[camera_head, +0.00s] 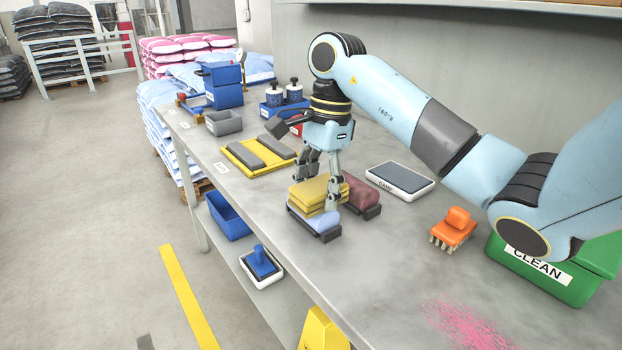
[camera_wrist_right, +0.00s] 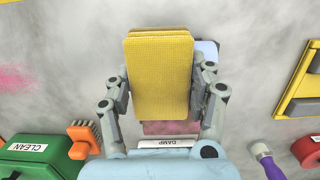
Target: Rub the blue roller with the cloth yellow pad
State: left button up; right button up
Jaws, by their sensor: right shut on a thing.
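The yellow cloth pad (camera_head: 309,190) looks like a stack of folded layers. My right gripper (camera_head: 327,197) is shut on it, and in the right wrist view the pad (camera_wrist_right: 158,75) sits between the two fingers. The light blue roller (camera_head: 318,225) lies on a dark base directly below the pad. I cannot tell whether pad and roller touch. In the right wrist view most of the blue roller (camera_wrist_right: 207,50) is hidden behind the pad. My left gripper is not in view.
A maroon roller (camera_head: 362,194) stands close beside, to the right. A white-rimmed grey tray (camera_head: 400,180), an orange brush (camera_head: 455,228) and a green CLEAN bin (camera_head: 550,275) are further right. A yellow tray with grey bars (camera_head: 240,153) is on the left. Pink powder (camera_head: 465,325) marks the front bench.

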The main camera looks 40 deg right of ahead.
jog(key=shift+s, duration=0.65)
jog(key=shift+w+d+b, duration=0.1)
jog(key=shift+w+b, duration=0.55)
jog(key=shift+w, duration=0.7)
jog(key=shift+w+d+r, duration=0.1)
jog(key=shift+w, duration=0.55)
jog(key=shift+w+d, duration=0.1)
jog(key=shift+w, duration=1)
jog(key=shift+s, duration=0.8)
jog(key=shift+s+a+f+p, duration=0.1)
jog(key=shift+s+a+p, duration=0.15)
jog(key=shift+s, duration=0.95)
jog(key=shift+s+a+f+p, duration=0.1)
jog(key=shift+s+p, duration=0.1)
jog(key=shift+s, duration=0.95)
jog(key=shift+w+d+b, duration=0.15)
jog(key=shift+w+b, duration=0.4)
jog(key=shift+w, duration=0.75)
jog(key=shift+w+d+r, duration=0.1)
jog(key=shift+w, duration=0.85)
jog(key=shift+w+d+r, duration=0.1)
jog(key=shift+w, duration=0.85)
jog(key=shift+s+p, duration=0.3)
jog(key=shift+s, duration=0.9)
jog(key=shift+s+a+f+p, duration=0.15)
jog(key=shift+s+a, duration=0.05)
jog(key=shift+s, duration=0.8)
jog(key=shift+s+a+f+p, duration=0.1)
jog(key=shift+s+a+p, duration=0.1)
jog(key=shift+s, duration=0.8)
